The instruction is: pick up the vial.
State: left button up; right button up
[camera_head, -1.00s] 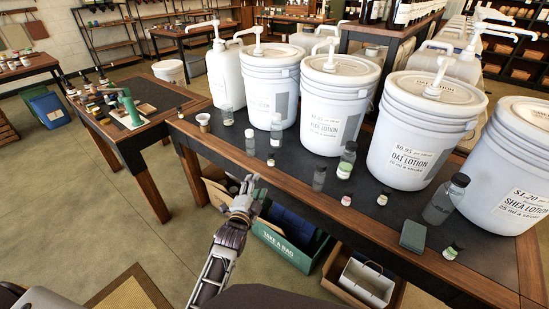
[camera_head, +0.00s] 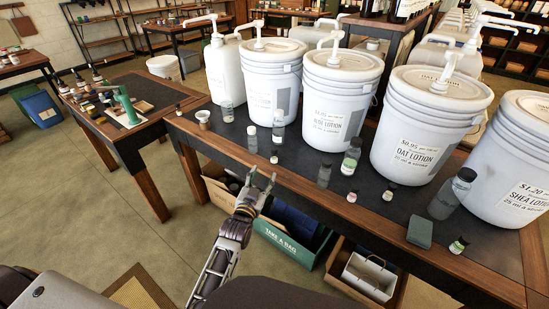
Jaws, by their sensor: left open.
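Several small vials and bottles stand on the dark table top (camera_head: 300,190), and I cannot tell which one is the task's vial. A grey translucent bottle (camera_head: 324,174) stands to the right. My left gripper (camera_head: 262,182) is open and empty at the table's front edge, fingers pointing up toward the small vial and apart from it in the picture. My right gripper is not in view.
Large white lotion buckets (camera_head: 340,112) with pumps line the table's back. A green crate (camera_head: 285,248) is below the table edge.

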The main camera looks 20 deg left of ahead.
pick_arm(q)
jog(key=shift+n, duration=1.4)
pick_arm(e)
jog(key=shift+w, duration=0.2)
pick_arm(q)
jog(key=shift+w+r, duration=0.1)
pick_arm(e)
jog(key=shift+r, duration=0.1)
pick_arm(q)
send_near(274, 153)
jog(key=shift+w, duration=0.9)
jog(key=shift+w+a+b, duration=0.15)
jog(key=shift+w+b, duration=0.35)
jog(key=shift+w, duration=1)
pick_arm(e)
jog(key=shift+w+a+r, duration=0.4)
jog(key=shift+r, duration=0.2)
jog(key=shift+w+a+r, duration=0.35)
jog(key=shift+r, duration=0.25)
